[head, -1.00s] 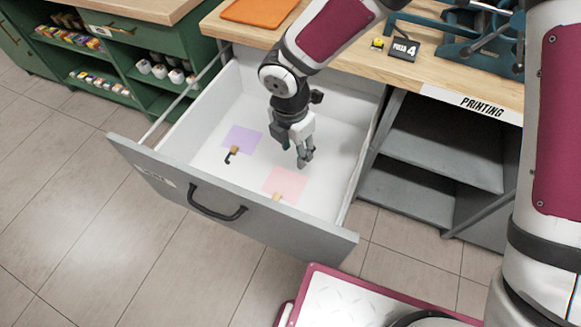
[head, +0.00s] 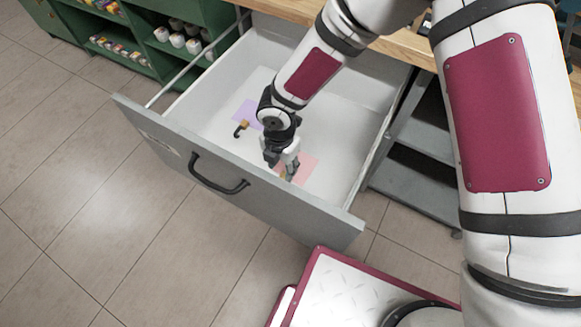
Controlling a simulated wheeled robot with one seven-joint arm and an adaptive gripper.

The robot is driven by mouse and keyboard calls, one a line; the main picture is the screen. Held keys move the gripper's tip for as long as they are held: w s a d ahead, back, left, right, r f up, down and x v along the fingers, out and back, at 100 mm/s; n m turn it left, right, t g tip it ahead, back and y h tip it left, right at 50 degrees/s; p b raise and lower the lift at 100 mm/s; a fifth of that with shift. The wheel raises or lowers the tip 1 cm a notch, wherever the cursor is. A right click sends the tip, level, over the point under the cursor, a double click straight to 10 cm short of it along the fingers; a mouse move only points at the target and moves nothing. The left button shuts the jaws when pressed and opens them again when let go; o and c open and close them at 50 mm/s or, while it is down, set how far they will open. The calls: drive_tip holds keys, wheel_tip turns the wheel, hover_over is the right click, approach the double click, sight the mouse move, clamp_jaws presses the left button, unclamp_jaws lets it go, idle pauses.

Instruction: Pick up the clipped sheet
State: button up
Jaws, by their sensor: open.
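Two sheets lie flat in the open white drawer (head: 345,150) in the head view. A pink sheet (head: 307,166) lies near the drawer front, with a small yellowish clip at its near edge, now mostly hidden by my gripper. A purple sheet (head: 246,111) lies further back and left, with a tan clip (head: 243,124) and a black hook at its near edge. My gripper (head: 287,174) points down at the near edge of the pink sheet, beside its clip. It is open; whether the fingers touch the sheet or clip cannot be told.
The grey drawer front (head: 230,185) with its black handle (head: 216,182) stands close to my gripper. Drawer walls rise on all sides. A wooden counter (head: 405,45) overhangs the back. Green shelves (head: 135,40) stand at the left, grey shelves (head: 425,170) at the right.

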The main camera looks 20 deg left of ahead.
sight(282, 177)
wheel_tip(282, 177, down, 5)
drive_tip(key=shift+s+f+b, duration=0.1)
drive_tip(key=shift+b, duration=0.4)
drive_tip(key=shift+c, duration=0.3)
drive_tip(key=c, duration=0.8)
